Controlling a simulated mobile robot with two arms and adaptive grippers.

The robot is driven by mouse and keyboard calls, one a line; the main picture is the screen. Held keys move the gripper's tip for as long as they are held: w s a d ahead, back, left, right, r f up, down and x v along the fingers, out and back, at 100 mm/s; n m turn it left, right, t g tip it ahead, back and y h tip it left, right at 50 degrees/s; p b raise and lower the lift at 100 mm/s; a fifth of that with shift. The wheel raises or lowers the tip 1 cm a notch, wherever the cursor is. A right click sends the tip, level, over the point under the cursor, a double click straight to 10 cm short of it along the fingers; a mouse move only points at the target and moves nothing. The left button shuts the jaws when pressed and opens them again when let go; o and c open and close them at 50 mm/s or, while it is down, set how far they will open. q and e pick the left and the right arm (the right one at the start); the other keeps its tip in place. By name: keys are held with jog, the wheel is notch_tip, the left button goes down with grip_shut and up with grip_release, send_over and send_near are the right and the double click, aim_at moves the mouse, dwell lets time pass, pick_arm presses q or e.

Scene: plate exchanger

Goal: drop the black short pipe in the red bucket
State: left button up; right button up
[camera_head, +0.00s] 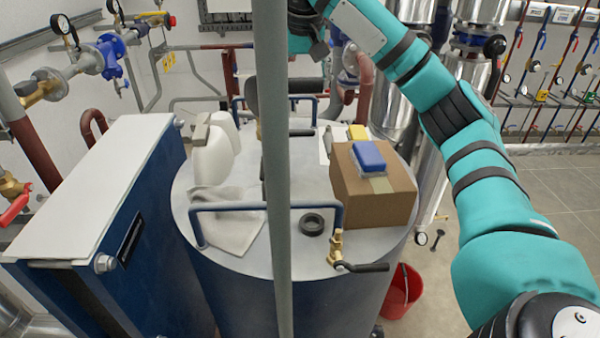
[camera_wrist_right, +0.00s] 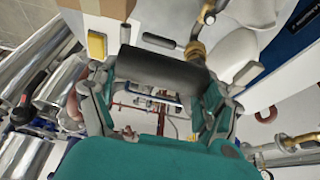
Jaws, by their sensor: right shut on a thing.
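The black short pipe (camera_wrist_right: 160,69) is a dark cylinder lying across my right gripper (camera_wrist_right: 157,75) in the right wrist view. The gripper is shut on it, with one finger at each side. In the head view my right gripper (camera_head: 312,42) is at the top, above the back of the round tank, partly cut off by the frame edge. The red bucket (camera_head: 402,293) stands on the floor at the lower right of the tank in the head view, partly hidden by the tank. My left gripper is not in view.
The tank top (camera_head: 262,258) carries a cardboard box (camera_head: 372,195) with a blue sponge (camera_head: 369,156), a white jug (camera_head: 214,155), a cloth (camera_head: 227,218) and a black ring (camera_head: 312,224). A brass valve (camera_head: 336,247) with a black handle juts toward the bucket. A vertical grey pole (camera_head: 276,200) crosses the view.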

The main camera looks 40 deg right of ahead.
notch_tip(320, 180, down, 7)
jog(key=s, duration=0.3)
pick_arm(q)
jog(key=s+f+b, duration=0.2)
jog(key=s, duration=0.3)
pick_arm(e)
send_over(304, 190)
notch_tip(304, 190, down, 9)
jog(key=f+p, duration=0.1)
jog(key=f, duration=0.1)
jog(key=s+f+p, duration=0.1)
jog(key=f, duration=0.1)
jog(key=shift+s+a+f, duration=0.15)
jog(key=shift+a, duration=0.05)
jog(key=shift+f+p, duration=0.3)
jog(key=shift+f, duration=0.4)
notch_tip(304, 190, down, 4)
jog(key=shift+a+r+p, duration=0.1)
jog(key=shift+r+p, duration=0.15)
jog(key=shift+p, duration=0.45)
jog(key=shift+f, duration=0.2)
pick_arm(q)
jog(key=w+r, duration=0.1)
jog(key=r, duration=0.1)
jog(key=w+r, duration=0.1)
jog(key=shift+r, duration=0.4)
